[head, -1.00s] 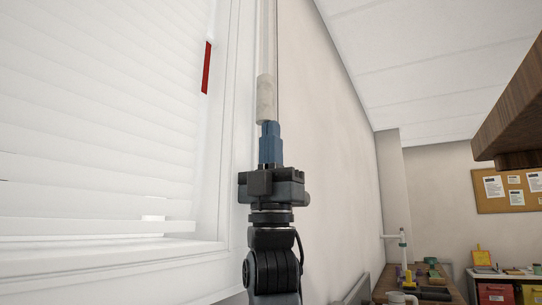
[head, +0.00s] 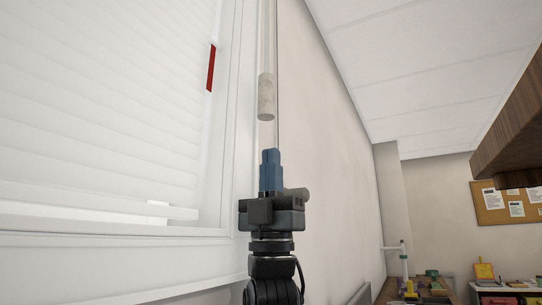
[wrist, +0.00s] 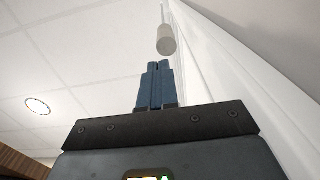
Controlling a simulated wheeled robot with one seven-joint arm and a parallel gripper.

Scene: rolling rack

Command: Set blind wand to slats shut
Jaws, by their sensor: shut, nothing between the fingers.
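The blind wand hangs upright beside the window frame, a thin clear rod ending in a pale cylindrical grip (head: 266,97). The grip also shows in the wrist view (wrist: 166,40), just beyond the fingertips. The white blind slats (head: 100,105) lie nearly flat against one another, with only faint lines between them. My gripper (head: 270,152) points up below the wand, its blue fingers shut and empty. In the head view a gap shows between the fingertips and the wand's lower end. The fingers also show in the wrist view (wrist: 159,66).
A red strip (head: 211,68) sits at the blind's right edge. The white window frame (head: 232,130) is close to the left of my gripper. A bare wall (head: 325,150) lies to the right. A dark wooden edge (head: 510,130) juts in at the far right.

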